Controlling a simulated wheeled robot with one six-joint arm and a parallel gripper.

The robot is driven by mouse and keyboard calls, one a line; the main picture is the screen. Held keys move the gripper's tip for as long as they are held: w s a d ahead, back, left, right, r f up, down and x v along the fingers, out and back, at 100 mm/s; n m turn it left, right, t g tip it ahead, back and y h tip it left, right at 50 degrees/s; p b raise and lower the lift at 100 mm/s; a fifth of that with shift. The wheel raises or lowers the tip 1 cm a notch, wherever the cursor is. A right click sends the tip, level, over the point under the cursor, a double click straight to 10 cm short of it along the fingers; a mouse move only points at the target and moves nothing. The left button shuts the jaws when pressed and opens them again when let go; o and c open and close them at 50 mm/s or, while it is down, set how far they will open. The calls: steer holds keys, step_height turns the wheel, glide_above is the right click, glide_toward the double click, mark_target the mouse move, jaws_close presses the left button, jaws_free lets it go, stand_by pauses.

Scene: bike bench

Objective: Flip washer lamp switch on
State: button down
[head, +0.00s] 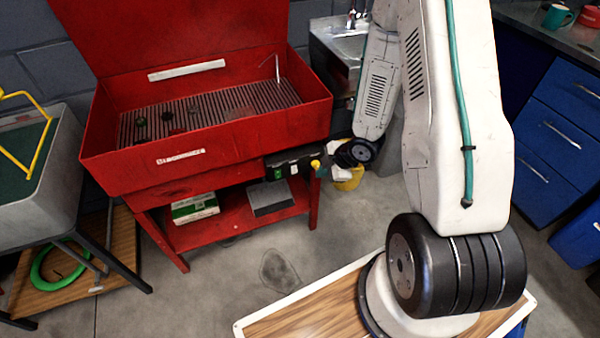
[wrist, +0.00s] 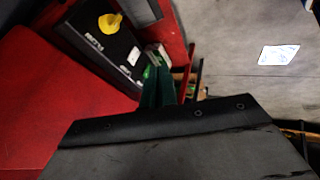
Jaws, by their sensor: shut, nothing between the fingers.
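The red parts washer (head: 215,150) stands left of my arm, its lid raised. A black control box (head: 290,165) with a yellow knob (head: 316,164) and a small green part (head: 278,173) is on its front right. In the wrist view the black panel (wrist: 100,50) shows the yellow knob (wrist: 110,23), white labels and a bright green part (wrist: 147,73) near its edge. My gripper (wrist: 158,90) is shut and empty, its dark green fingers close beside that green part. Contact cannot be told. Which part is the lamp switch, and its position, are unclear.
A yellow bucket (head: 348,178) stands on the floor right of the washer. A box (head: 195,207) and a grey block (head: 270,197) lie on its lower shelf. A sink (head: 340,45) is behind, blue drawers (head: 560,130) at right.

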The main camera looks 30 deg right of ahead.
mark_target(294, 169)
steer(key=shift+w+a+f, duration=0.5)
steer(key=shift+w+f, duration=0.85)
steer(key=shift+w, duration=0.2)
steer(key=shift+w+a+f, duration=0.55)
steer(key=shift+w+f, duration=0.85)
steer(key=shift+w, duration=0.15)
steer(key=shift+w+a+f, duration=0.5)
steer(key=shift+w+f, duration=0.85)
steer(key=shift+w, duration=0.2)
steer(key=shift+w+f, duration=0.3)
steer(key=shift+f, duration=0.1)
steer(key=shift+r, duration=0.15)
